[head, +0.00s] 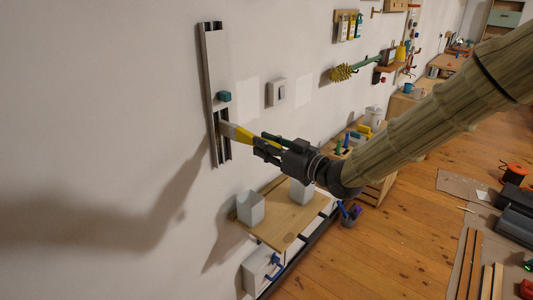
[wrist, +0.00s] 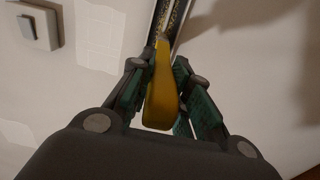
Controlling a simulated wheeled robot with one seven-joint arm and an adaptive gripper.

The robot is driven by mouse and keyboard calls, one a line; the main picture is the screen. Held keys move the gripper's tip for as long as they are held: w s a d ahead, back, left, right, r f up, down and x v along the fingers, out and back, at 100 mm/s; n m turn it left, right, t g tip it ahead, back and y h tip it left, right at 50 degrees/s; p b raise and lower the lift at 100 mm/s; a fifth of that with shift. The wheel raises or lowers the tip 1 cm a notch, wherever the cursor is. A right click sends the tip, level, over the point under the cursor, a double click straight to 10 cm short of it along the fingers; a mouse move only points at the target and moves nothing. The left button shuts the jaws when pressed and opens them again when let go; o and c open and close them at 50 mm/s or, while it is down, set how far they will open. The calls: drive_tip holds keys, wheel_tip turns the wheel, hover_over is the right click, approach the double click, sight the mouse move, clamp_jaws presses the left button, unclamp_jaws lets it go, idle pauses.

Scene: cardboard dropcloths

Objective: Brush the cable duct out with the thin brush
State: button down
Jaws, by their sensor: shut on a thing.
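The cable duct (head: 208,70) is a long upright grey-white channel on the wall in the head view, dark inside. A small teal block (head: 224,97) sits on it about halfway down. My gripper (head: 262,146) is shut on the thin brush (head: 238,133), which has a yellow handle and points left at the duct's lower part. In the wrist view the yellow brush handle (wrist: 164,88) lies between the green finger pads, and the duct (wrist: 172,20) shows beyond it with dark speckles inside. The brush tip is at or close to the duct; I cannot tell whether it touches.
A light switch (head: 277,92) is on the wall right of the duct. Below is a wooden shelf (head: 285,222) with two white containers, one a cup (head: 250,208). A yellow bristly brush (head: 341,73) hangs on the wall further right. The wall left of the duct is clear.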

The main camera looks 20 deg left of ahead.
wheel_tip(320, 180, up, 2)
drive_tip(key=shift+r+p, duration=0.2)
drive_tip(key=shift+p, duration=0.15)
drive_tip(key=shift+f, duration=0.1)
drive_tip(key=shift+w+a, duration=0.1)
drive_tip(key=shift+a, duration=0.3)
idle(0.4)
